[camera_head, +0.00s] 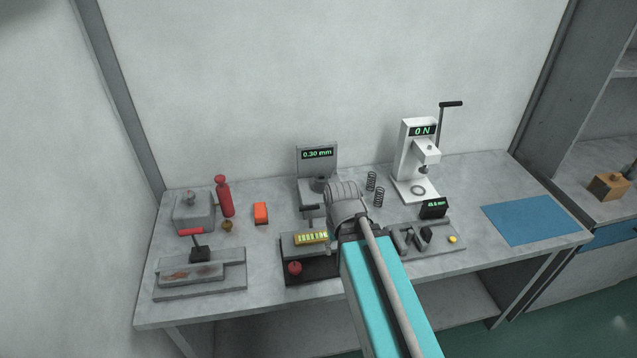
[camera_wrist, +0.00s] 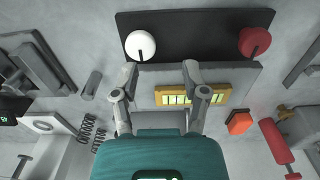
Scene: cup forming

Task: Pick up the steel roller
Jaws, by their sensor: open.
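A short plain grey cylinder (camera_wrist: 91,85), which looks like the steel roller, lies on the bench in the wrist view. It is left of my gripper (camera_wrist: 159,74), beside the black-based fixture. My gripper is open, with its two fingers apart and nothing between them. The fingertips appear over the grey block of the fixture, near the white knob (camera_wrist: 140,45) and the yellow slotted strip (camera_wrist: 192,95). In the head view my arm covers the area around the cylinder, and I cannot make it out there.
The fixture's black base (camera_head: 312,272) carries a red knob (camera_head: 295,268). Two springs (camera_head: 379,197), a white force press (camera_head: 408,165) and a measuring device (camera_head: 433,209) stand nearby. An orange block (camera_head: 261,213) and red cylinder (camera_head: 224,197) are left. A blue mat (camera_head: 531,220) lies clear at right.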

